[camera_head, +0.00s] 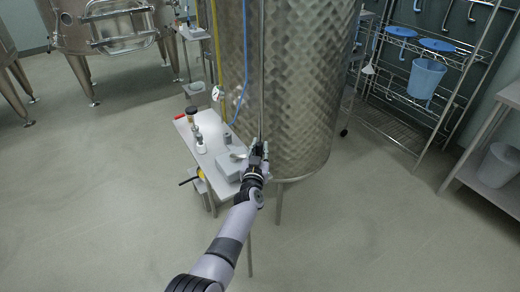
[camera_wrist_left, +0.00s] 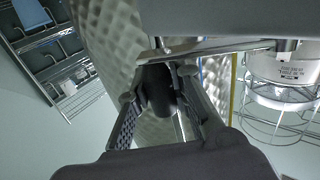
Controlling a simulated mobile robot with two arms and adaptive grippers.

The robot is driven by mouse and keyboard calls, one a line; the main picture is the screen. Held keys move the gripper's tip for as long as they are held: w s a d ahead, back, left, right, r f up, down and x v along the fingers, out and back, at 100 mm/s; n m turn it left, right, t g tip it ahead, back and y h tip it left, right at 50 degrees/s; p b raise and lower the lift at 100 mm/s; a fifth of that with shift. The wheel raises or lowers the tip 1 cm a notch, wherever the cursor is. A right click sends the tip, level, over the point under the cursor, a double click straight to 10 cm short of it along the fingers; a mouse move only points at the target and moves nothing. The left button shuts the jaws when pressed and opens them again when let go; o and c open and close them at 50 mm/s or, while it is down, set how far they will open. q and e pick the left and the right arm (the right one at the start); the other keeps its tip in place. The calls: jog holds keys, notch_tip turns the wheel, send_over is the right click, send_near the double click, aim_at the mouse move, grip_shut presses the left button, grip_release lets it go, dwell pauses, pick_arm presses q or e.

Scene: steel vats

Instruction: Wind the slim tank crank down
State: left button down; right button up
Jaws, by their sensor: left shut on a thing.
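The slim tank is a tall dimpled steel cylinder (camera_head: 300,85), standing upright in the middle of the head view. Its dimpled wall also shows in the left wrist view (camera_wrist_left: 112,35). My left gripper (camera_head: 261,153) is at the tank's lower front, beside a small side table. In the left wrist view its two fingers (camera_wrist_left: 157,90) are shut around the dark crank knob (camera_wrist_left: 155,88). A thin metal crank arm (camera_wrist_left: 220,47) runs from the knob to a hub at the right. The crank is mostly hidden behind my gripper in the head view. My right gripper is not in view.
The side table (camera_head: 186,128) holds small fittings and a grey block close to my gripper. Another steel vat (camera_head: 75,35) stands at the back left. The floor in front is clear.

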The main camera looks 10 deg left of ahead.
pick_arm(q)
jog(key=shift+a+r, duration=0.15)
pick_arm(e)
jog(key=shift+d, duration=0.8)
